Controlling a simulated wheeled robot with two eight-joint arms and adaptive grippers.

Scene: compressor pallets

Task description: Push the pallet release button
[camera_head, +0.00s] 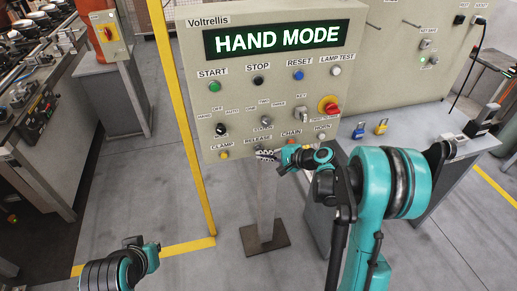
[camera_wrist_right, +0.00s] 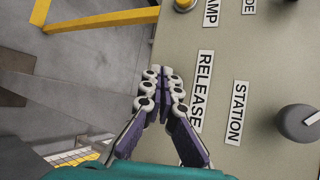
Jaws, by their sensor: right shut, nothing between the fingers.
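The control panel (camera_head: 225,105) has a screen reading HAND MODE. Its RELEASE label (camera_head: 257,140) is on the bottom row, and the same label shows in the wrist view (camera_wrist_right: 203,90). My right gripper (camera_head: 264,153) is shut and empty, its fingertips at the spot below that label. In the wrist view the closed fingertips (camera_wrist_right: 165,78) are beside the label, close to the panel face. The release button is hidden behind the fingers; I cannot tell whether they touch it. Only links of my left arm show at bottom left, not its gripper.
A yellow CLAMP button (camera_head: 224,155) is left of the fingertips. A red emergency knob (camera_head: 328,105) and a selector (camera_head: 221,129) stick out above. A grey table (camera_head: 375,150) with padlocks is to the right. A yellow post (camera_head: 180,110) stands left of the panel.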

